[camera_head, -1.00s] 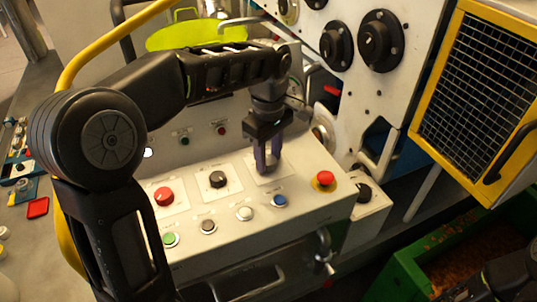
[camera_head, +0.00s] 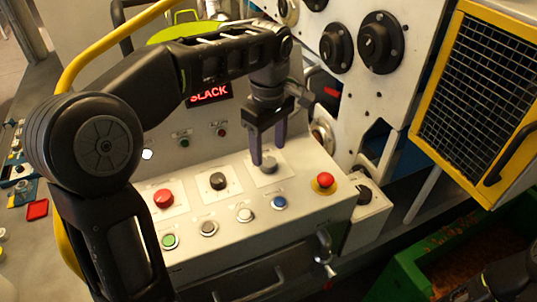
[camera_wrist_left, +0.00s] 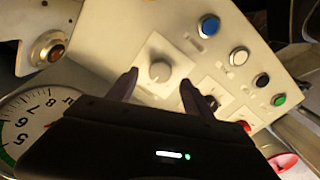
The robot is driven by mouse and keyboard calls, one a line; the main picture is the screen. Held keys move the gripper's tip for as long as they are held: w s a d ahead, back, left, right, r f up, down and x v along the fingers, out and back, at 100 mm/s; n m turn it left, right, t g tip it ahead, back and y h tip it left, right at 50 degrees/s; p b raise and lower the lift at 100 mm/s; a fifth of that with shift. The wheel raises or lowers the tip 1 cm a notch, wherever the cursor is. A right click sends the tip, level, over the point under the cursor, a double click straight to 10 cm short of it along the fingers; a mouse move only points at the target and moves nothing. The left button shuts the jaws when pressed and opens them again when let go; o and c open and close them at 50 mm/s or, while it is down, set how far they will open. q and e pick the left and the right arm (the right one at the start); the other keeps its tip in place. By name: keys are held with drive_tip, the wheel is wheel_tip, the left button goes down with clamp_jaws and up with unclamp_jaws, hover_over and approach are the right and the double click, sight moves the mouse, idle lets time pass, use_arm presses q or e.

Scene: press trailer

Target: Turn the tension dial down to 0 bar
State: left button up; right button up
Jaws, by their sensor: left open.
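The tension dial appears to be the grey round knob (camera_head: 268,166) on a white plate at the back right of the sloped console (camera_head: 310,206). In the left wrist view the knob (camera_wrist_left: 160,71) shows a small mark on its edge, but I cannot read its setting. My left gripper (camera_head: 268,153) is open just above the knob, its fingers apart on either side and clear of it. The wrist view shows the open fingers (camera_wrist_left: 159,82) flanking the knob. A red display (camera_head: 208,94) behind my arm reads "SLACK". Dark parts of my right arm show at the bottom right corner.
A black knob (camera_head: 217,181), red button (camera_head: 164,198), red-yellow emergency stop (camera_head: 324,182) and blue button (camera_head: 279,203) sit close by. A gauge (camera_wrist_left: 28,122) shows in the wrist view. A yellow-framed mesh guard (camera_head: 478,85) and green bin (camera_head: 408,275) stand right.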

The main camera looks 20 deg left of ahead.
sight(268, 161)
use_arm(q)
wheel_tip(268, 161, up, 4)
drive_tip(key=p, duration=0.2)
drive_tip(key=shift+r+p, duration=0.25)
drive_tip(key=shift+p, duration=0.1)
drive_tip(key=shift+f, duration=0.1)
